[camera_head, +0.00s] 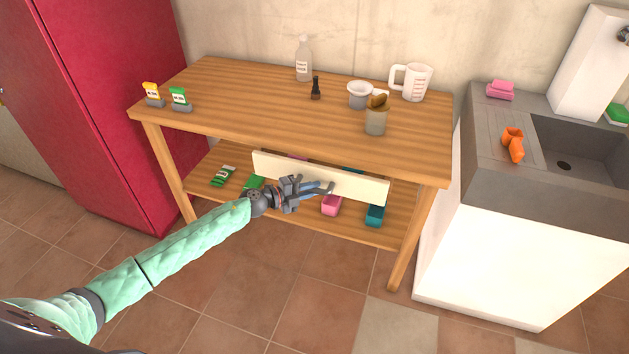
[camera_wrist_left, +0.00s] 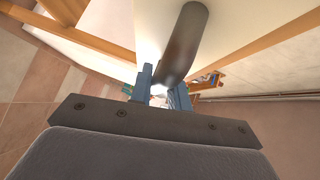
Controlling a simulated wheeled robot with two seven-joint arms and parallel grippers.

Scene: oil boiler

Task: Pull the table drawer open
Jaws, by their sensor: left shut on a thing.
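The wooden table (camera_head: 240,100) stands against the back wall, with a cream drawer front (camera_head: 356,186) under its top. In the head view I cannot tell how far the drawer stands out. My left gripper (camera_head: 322,189) is at the middle of the drawer front. In the left wrist view, a dark rounded handle (camera_wrist_left: 186,45) runs from the pale drawer front (camera_wrist_left: 235,30) down between the blue fingers (camera_wrist_left: 160,95). The left gripper is shut on this handle. In the head view the gripper hides the handle. My right gripper is in neither view.
A bottle (camera_head: 303,60), a measuring jug (camera_head: 412,82), a can (camera_head: 376,117) and smaller items stand on the tabletop. The lower shelf (camera_head: 290,222) holds several packets and boxes. A red cabinet (camera_head: 110,100) stands left, a sink unit (camera_head: 520,240) right. The floor in front is clear.

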